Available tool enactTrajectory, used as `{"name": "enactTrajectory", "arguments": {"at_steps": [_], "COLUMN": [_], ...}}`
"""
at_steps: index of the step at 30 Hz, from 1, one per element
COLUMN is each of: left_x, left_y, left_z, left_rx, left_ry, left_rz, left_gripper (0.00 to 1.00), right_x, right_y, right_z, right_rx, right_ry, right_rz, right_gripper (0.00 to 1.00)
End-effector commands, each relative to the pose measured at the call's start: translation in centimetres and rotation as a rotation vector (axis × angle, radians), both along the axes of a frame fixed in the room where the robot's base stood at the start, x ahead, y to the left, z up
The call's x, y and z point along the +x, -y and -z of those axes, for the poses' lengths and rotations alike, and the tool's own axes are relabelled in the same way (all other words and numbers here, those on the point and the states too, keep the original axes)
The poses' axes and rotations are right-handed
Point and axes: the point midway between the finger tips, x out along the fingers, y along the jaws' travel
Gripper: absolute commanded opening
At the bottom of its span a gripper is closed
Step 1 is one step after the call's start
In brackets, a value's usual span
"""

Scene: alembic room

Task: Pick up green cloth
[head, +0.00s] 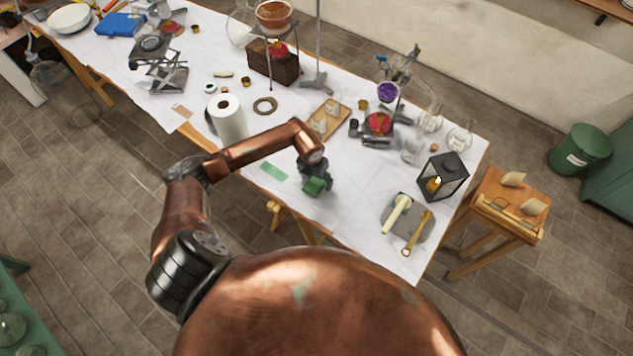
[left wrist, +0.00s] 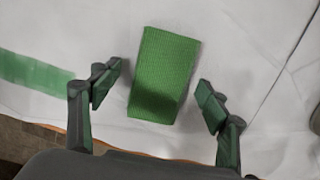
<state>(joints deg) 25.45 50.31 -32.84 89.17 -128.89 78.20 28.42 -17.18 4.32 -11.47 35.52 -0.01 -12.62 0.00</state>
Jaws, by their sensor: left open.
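The green cloth (left wrist: 163,70) is a folded, textured green rectangle lying on the white tabletop in the left wrist view. In the left wrist view the open fingers of my left gripper (left wrist: 160,88) stand on either side of the cloth, with a gap on each side. A shadow falls on the cloth's near part. My right gripper is not in view.
A flat green patch (head: 274,171) lies on the table left of the cloth. A paper towel roll (head: 227,118) stands behind it. A wooden tray (head: 329,119) with glassware is farther back. A lantern (head: 441,178) and a grey board (head: 407,216) with tools are to the right.

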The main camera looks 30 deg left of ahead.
Motion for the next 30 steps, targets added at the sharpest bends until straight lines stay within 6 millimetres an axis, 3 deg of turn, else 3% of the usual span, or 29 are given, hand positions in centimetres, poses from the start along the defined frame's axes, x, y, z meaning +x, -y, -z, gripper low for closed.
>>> {"name": "enactTrajectory", "arguments": {"at_steps": [5,23,30], "left_x": [0.0,-0.01,0.02], "left_y": [0.01,0.02,0.02], "left_z": [-0.01,-0.04,-0.08], "left_rx": [0.0,-0.001,-0.001], "left_ry": [0.0,0.0,0.001], "left_rz": [0.0,0.0,0.0], "left_gripper": [0.69,0.28,0.26], "right_x": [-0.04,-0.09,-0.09], "right_y": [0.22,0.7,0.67], "right_z": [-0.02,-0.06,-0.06], "right_rx": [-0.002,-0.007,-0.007], "right_ry": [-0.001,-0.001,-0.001], "right_rz": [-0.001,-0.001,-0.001], "right_gripper": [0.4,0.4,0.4]}}
